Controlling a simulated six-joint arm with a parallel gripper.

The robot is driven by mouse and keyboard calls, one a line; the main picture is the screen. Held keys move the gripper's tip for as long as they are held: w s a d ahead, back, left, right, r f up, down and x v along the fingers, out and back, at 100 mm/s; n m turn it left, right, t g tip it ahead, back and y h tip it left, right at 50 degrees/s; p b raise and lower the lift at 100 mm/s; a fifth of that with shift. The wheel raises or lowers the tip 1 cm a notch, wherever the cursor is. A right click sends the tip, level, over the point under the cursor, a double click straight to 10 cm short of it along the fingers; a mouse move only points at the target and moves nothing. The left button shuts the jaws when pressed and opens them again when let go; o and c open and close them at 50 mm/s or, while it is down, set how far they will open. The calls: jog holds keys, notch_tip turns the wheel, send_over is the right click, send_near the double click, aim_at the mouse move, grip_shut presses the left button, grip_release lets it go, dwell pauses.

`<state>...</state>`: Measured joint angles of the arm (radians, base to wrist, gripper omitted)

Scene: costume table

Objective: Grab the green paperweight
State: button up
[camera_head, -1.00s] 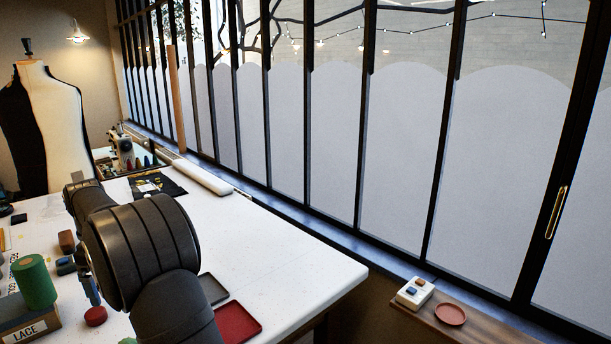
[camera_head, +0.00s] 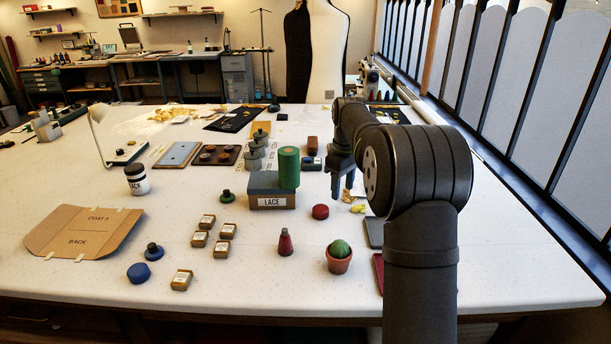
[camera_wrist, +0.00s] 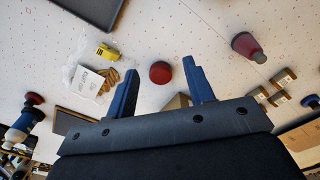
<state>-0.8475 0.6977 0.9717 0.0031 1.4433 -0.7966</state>
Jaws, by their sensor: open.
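A small dark green weight with a round knob (camera_head: 227,196) stands upright on the white table in the head view, left of the grey LACE box (camera_head: 270,200); I take it as the green paperweight. My gripper (camera_head: 342,193) hangs above the table right of the box, open and empty, well apart from the green weight. In the wrist view its fingers (camera_wrist: 158,68) are spread, with a red disc (camera_wrist: 160,73) on the table beyond them. A dark knobbed thing (camera_wrist: 312,101) at the right edge is too unclear to name.
Several small labelled boxes (camera_head: 208,222), a red cone-shaped piece (camera_head: 285,243) and a potted cactus (camera_head: 339,257) stand in front. A black-and-white jar (camera_head: 137,180) is left of the green weight. Grey-green stacked pots (camera_head: 254,156) stand behind. Bare table lies around the weight.

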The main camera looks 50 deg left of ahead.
jog(key=m+t+y, duration=0.6)
jog(key=m+y, duration=0.2)
jog(key=y, duration=0.1)
send_near(226, 191)
jog(key=x, duration=0.3)
jog(key=shift+w+a+f, duration=0.1)
jog(key=shift+f, duration=0.25)
jog(key=shift+x, duration=2.65)
jog(key=shift+a+r, duration=0.1)
jog(key=shift+r, duration=0.05)
grip_shut()
